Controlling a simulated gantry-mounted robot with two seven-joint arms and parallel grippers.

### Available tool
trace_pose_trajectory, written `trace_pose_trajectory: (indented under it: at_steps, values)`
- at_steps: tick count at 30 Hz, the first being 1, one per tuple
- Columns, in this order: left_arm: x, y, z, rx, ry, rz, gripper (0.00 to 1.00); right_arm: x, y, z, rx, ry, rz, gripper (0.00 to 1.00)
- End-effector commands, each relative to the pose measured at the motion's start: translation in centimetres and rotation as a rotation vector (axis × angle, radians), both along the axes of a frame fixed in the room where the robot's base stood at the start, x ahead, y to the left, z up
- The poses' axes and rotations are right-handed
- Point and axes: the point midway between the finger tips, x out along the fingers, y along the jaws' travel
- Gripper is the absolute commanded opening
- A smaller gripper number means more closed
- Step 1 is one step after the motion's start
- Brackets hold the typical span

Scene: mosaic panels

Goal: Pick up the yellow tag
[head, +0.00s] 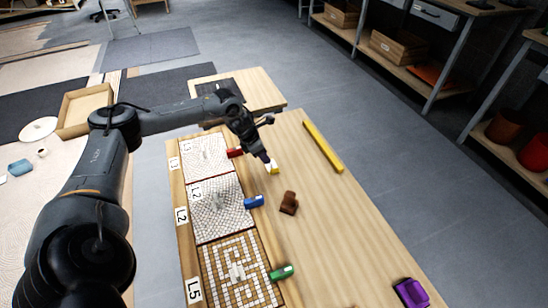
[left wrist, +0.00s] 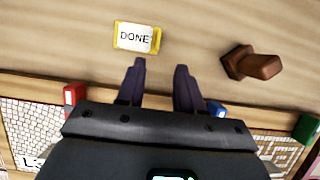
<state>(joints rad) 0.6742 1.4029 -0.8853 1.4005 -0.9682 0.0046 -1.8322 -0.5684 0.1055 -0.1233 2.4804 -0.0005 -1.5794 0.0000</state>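The yellow tag (left wrist: 137,38) lies flat on the wooden table, with a white face reading "DONE". In the head view the tag (head: 272,167) sits right of the top mosaic panel, partly hidden by my left gripper. My left gripper (head: 266,160) is just above or beside it. In the left wrist view the left gripper's fingers (left wrist: 160,75) are spread apart with nothing between them. The tag shows beyond the fingertips, nearer the left finger; I cannot tell whether they touch. My right gripper is not in view.
Three mosaic panels stand in a column, with red (head: 235,153), blue (head: 254,202) and green (head: 282,272) blocks at their right edges. A brown stamp-like object (head: 288,203) stands near the tag. A yellow bar (head: 323,146) and a purple object (head: 411,292) lie farther right.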

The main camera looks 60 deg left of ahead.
Motion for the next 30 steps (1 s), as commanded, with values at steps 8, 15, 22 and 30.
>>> trace_pose_trajectory:
  at_steps: [8,15,22,30]
  values:
    - [1.3,-0.3,-3.4,-0.002,-0.002,0.001,0.36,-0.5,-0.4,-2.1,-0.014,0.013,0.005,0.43]
    - [2.1,-0.4,-5.1,-0.001,-0.002,0.001,0.36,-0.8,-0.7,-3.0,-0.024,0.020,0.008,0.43]
    - [2.7,-0.3,-6.8,0.000,-0.002,0.002,0.36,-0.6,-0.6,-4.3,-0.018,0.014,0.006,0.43]
    - [4.0,-0.3,-9.6,-0.001,-0.002,0.002,0.36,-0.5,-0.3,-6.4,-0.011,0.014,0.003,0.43]
